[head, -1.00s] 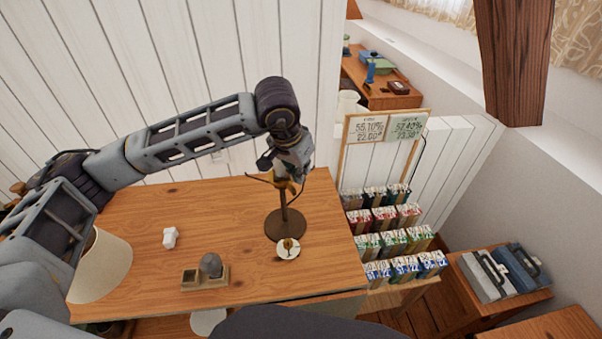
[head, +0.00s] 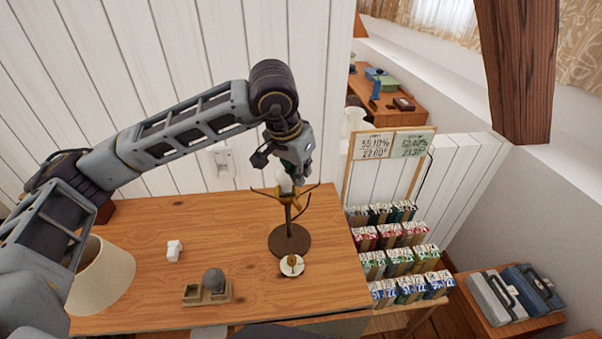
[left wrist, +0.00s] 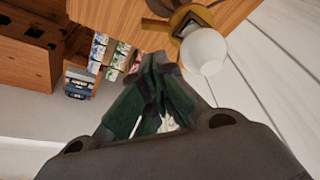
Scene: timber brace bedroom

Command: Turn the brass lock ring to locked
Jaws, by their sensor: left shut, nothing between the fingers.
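A dark stand (head: 290,238) with a round base and thin curved arms stands on the wooden table. Near its top is a brass ring-like part (head: 287,198), beside a white globe (head: 284,183). The left wrist view shows the brass part (left wrist: 197,17) around the neck of the white globe (left wrist: 203,52). Its lock marking cannot be read. My left gripper (head: 297,178) is just above the stand's top, shut and empty. Its green fingers (left wrist: 158,65) point toward the brass part and partly cover the view; contact cannot be told. My right gripper is out of view.
A white disc with a brass piece (head: 291,265) lies before the stand. A small tray (head: 207,295) with a grey stone-like object, a white block (head: 174,250) and a lampshade (head: 104,275) are on the left. A rack of boxes (head: 395,240) stands right of the table.

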